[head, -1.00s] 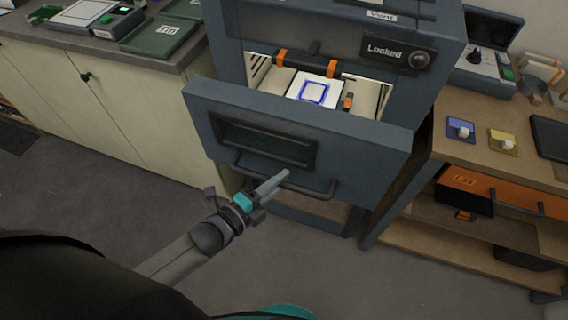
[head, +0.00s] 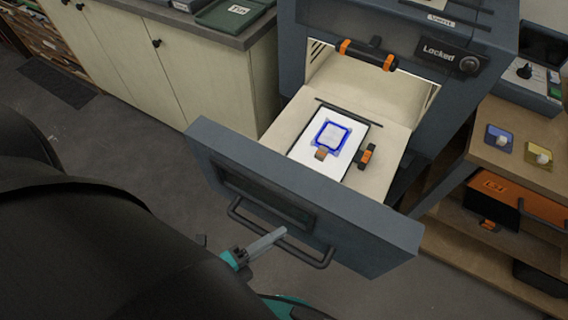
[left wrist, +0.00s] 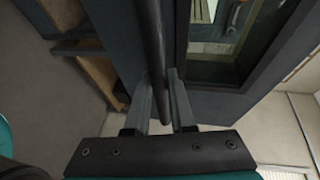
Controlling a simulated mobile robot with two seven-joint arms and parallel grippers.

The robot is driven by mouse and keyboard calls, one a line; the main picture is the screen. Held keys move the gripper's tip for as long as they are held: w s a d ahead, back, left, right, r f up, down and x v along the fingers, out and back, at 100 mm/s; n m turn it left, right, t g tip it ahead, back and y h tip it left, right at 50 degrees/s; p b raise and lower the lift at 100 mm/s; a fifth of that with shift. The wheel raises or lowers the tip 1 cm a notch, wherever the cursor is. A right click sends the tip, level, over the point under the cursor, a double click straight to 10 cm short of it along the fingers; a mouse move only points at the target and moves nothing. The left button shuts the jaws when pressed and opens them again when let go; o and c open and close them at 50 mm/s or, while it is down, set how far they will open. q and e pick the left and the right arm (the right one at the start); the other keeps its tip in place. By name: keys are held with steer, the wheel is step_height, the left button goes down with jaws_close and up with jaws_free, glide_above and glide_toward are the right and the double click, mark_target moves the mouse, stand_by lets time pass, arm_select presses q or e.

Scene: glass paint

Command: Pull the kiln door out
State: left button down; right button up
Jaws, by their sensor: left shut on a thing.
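The kiln door (head: 290,175) is a dark blue-grey front panel with a small window and a black bar handle (head: 318,262). It stands well out from the kiln (head: 410,45), with a pale drawer floor (head: 290,125) behind it. My left gripper (head: 280,233) is at the handle. In the left wrist view, the fingers of my left gripper (left wrist: 162,85) are on both sides of the handle bar (left wrist: 150,40), shut on it. On the drawer floor lies a white plate (head: 350,145) with a blue square outline. My right gripper is not in view.
A wooden shelf unit (head: 545,180) stands at the right with blue and yellow tiles on it. Cream cabinets (head: 200,60) stand at the left. Grey floor (head: 130,140) is open in front of the cabinets. A "Locked" panel (head: 450,55) is on the kiln.

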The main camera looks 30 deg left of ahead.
arm_select(q)
steer(key=shift+s, duration=1.05)
steer(key=c, duration=0.8)
jaws_free()
steer(key=shift+o, duration=0.2)
steer(key=shift+a, duration=0.1)
steer(key=b+v, duration=0.1)
steer(key=v, duration=1.4)
steer(key=shift+r, duration=0.1)
